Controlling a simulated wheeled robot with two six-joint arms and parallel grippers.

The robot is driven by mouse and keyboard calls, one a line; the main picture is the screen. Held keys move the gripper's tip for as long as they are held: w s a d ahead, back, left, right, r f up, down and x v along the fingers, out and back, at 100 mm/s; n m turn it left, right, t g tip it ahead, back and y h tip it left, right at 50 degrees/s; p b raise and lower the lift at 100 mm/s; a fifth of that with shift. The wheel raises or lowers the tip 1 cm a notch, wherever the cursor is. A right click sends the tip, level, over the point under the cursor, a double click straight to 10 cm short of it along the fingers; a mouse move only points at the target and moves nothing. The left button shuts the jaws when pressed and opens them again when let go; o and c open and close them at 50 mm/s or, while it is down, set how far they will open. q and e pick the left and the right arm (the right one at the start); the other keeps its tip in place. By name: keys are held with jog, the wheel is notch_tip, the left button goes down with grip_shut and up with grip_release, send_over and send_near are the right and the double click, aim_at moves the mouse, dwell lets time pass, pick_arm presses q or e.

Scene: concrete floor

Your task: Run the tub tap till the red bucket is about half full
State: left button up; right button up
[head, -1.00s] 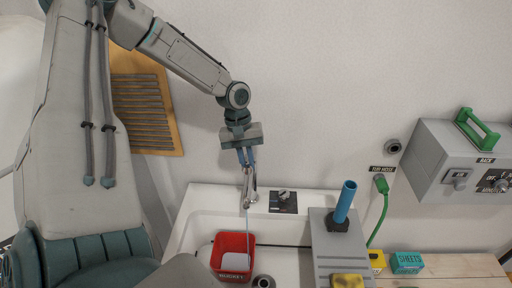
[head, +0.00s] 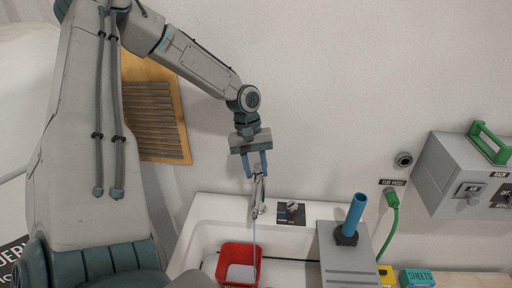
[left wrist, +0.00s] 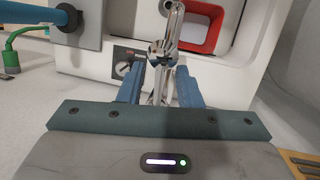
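The red bucket (head: 224,268) stands in the white tub (head: 212,212) under the tap (head: 258,200), cut off by the bottom edge. A thin bluish stream runs from the tap down into it. Pale water shows inside, but its exact level is hard to judge. The bucket also shows in the left wrist view (left wrist: 207,42), partly behind the chrome tap (left wrist: 163,50). My left gripper (head: 257,174) is at the top of the tap, its blue fingers apart on either side of it. I cannot tell whether either finger touches it. My right gripper is not in view.
A small knob on a dark plate (head: 291,212) sits right of the tap. A grey ledge with a blue upright tube (head: 354,215) stands at the tub's right. A green hose (head: 394,215) hangs on the wall near a grey box (head: 455,180). A washboard (head: 152,110) is at left.

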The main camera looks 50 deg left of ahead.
pick_arm(q)
jog(key=p+v, duration=0.7)
jog(key=v, duration=0.3)
jog(key=shift+r, duration=0.35)
jog(key=shift+s+d, duration=0.15)
